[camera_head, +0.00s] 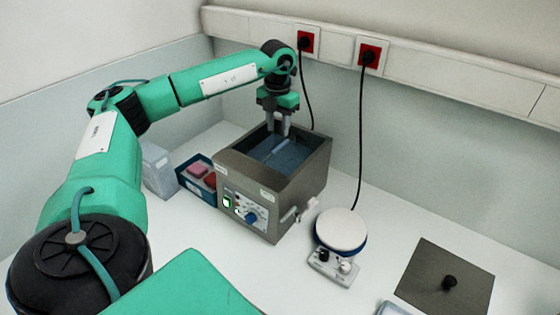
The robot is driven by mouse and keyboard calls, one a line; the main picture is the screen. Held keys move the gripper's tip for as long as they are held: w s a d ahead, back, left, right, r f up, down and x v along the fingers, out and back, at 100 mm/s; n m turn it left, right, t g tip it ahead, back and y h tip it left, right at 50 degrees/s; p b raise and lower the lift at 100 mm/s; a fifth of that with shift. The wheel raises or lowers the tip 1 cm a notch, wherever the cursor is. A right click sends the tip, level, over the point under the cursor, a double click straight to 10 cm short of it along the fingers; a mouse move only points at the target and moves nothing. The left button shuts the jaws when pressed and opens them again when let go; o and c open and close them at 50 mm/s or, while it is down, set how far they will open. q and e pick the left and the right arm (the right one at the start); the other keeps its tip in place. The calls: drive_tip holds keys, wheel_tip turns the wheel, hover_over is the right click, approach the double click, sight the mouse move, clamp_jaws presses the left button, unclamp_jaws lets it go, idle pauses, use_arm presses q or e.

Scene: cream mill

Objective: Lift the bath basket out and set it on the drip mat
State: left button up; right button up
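The grey metal bath (308,190) stands on the bench at the picture's middle, with no lid on it. Bluish water or lining shows inside, with a pale bar (280,147) low in it. This may be part of the basket, but the basket's outline is not clear. My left gripper (278,131) points down over the bath's far side, its two fingers apart with a narrow gap. I see nothing clearly held between them. My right gripper is out of view. I cannot make out a drip mat for certain.
A flat grey plate with a black knob (445,277) lies at the right. A round white-topped device (341,229) stands right of the bath. A blue box with red items (197,180) and a clear container (158,168) stand left. Cords hang from wall sockets behind.

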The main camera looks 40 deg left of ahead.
sight(280, 145)
use_arm(q)
drive_tip(key=f+p, duration=0.1)
drive_tip(key=f, duration=0.1)
drive_tip(key=f+p, duration=0.1)
drive_tip(key=f, duration=0.1)
drive_tip(key=f+p, duration=0.1)
drive_tip(key=f, duration=0.2)
drive_tip(key=shift+w+d, duration=0.1)
drive_tip(key=shift+d, duration=0.15)
drive_tip(key=shift+f, duration=0.3)
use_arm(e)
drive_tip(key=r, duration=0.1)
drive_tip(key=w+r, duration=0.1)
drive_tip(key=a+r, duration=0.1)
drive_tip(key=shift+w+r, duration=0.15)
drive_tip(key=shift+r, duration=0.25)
use_arm(q)
clamp_jaws()
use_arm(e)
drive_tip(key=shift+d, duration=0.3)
